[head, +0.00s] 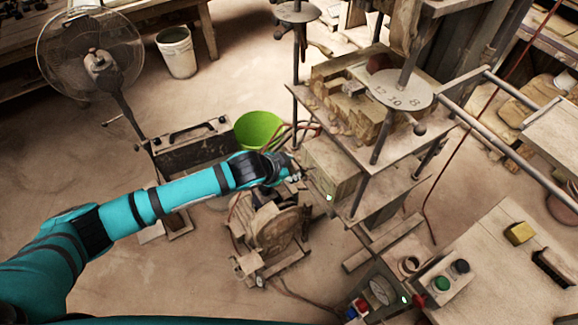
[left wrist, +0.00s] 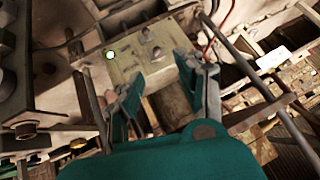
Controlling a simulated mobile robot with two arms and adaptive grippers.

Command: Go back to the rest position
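My left arm reaches in from the left in the head view. Its gripper (head: 292,176) is at the near left side of the tile press, close to a box-shaped part with a small green light (head: 328,185). In the left wrist view the two teal fingers of the left gripper (left wrist: 165,95) stand apart with nothing held between them. The box-shaped part (left wrist: 145,62) with its lit spot lies just beyond the fingertips. Whether the fingers touch it I cannot tell. My right gripper is in neither view.
The press's round dial plate (head: 398,90) stands above. A green bucket (head: 258,131) stands behind the gripper, and a motor-like machine (head: 275,230) is below it. A fan (head: 92,60) and a white bucket (head: 177,52) are at the back left. A control box (head: 447,283) is at the lower right.

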